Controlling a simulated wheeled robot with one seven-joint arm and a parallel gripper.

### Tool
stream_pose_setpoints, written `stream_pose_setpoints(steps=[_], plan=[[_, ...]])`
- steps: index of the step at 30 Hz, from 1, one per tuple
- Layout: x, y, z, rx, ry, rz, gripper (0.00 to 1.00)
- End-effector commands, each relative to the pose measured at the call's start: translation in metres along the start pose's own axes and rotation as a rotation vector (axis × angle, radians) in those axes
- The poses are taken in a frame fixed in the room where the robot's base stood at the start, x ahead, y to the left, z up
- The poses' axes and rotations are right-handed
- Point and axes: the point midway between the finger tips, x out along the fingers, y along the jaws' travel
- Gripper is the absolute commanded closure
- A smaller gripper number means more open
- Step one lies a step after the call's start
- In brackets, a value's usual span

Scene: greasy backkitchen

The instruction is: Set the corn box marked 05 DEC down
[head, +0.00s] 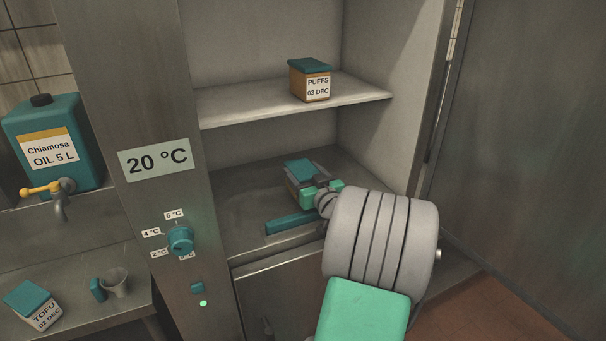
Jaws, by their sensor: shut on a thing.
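A small box with a teal lid (299,168) is in the lower compartment of the open cabinet. Its label is hidden from this view, so I cannot read whether it says corn or 05 DEC. My gripper (314,192) reaches in from the lower right and is shut on this box. My arm and gripper cover its near right side. The box is low over the lower cabinet floor (243,203); I cannot tell whether its base touches.
A PUFFS 03 DEC box (311,84) stands on the upper shelf (240,108). The cabinet's left post (160,110) bears a dial. A TOFU box (36,306), cup (115,283) and oil container (55,150) are left.

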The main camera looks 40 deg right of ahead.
Motion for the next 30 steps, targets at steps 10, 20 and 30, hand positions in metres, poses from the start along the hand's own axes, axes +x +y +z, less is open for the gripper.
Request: stream_pose_setpoints(steps=[10,20,30], plan=[[0.0,0.0,0.005,0.003,-0.006,0.0,0.22],[-0.001,0.0,0.008,0.005,-0.01,0.001,0.13],[-0.032,0.002,-0.002,0.003,-0.005,0.007,0.13]])
